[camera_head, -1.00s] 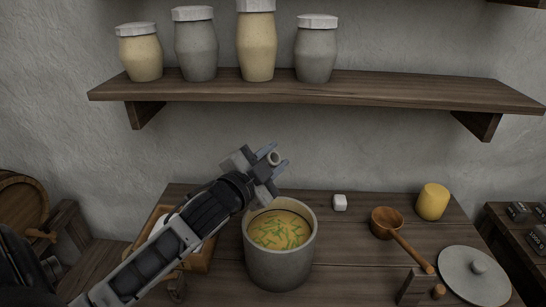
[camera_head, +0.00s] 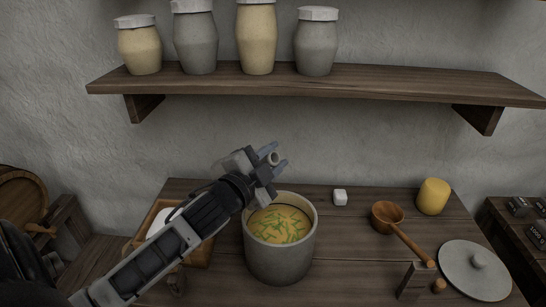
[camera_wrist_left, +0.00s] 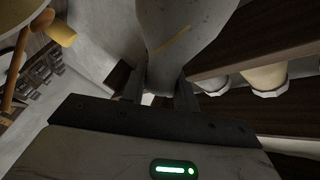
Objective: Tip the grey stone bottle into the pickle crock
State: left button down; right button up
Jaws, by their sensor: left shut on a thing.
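The pickle crock (camera_head: 281,262) is a grey, open pot on the wooden worktop. It holds yellow liquid with green strips. My left gripper (camera_head: 275,156) is above the crock's back rim, shut on the grey stone bottle (camera_head: 240,160). In the head view the bottle is mostly hidden by the gripper, and its small round mouth points right and towards the camera, so it lies tilted. No stream shows from the mouth. In the left wrist view the bottle's wide grey body (camera_wrist_left: 180,35) shows between the fingers. My right gripper is out of view.
A wooden tray (camera_head: 153,214) is partly behind my arm. A shelf (camera_head: 300,83) with several jars is above.

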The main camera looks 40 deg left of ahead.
pick_arm(q)
jog(key=shift+f+m+b, duration=0.55)
jog(key=shift+f+m, duration=0.35)
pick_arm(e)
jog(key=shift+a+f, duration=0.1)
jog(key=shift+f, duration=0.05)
pick_arm(q)
jog(key=shift+f+m+b, duration=0.55)
jog(key=shift+f+m, duration=0.15)
jog(key=shift+f, duration=0.2)
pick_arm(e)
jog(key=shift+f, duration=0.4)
pick_arm(q)
jog(key=shift+f+m+b, duration=0.3)
jog(key=shift+f, duration=0.2)
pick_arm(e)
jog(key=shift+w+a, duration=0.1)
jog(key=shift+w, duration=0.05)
pick_arm(q)
jog(key=shift+d+f+m+b, duration=0.1)
jog(key=shift+f+m+b, duration=0.5)
jog(key=shift+f, duration=0.25)
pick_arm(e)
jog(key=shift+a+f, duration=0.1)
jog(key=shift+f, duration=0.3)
pick_arm(q)
jog(key=shift+f, duration=0.4)
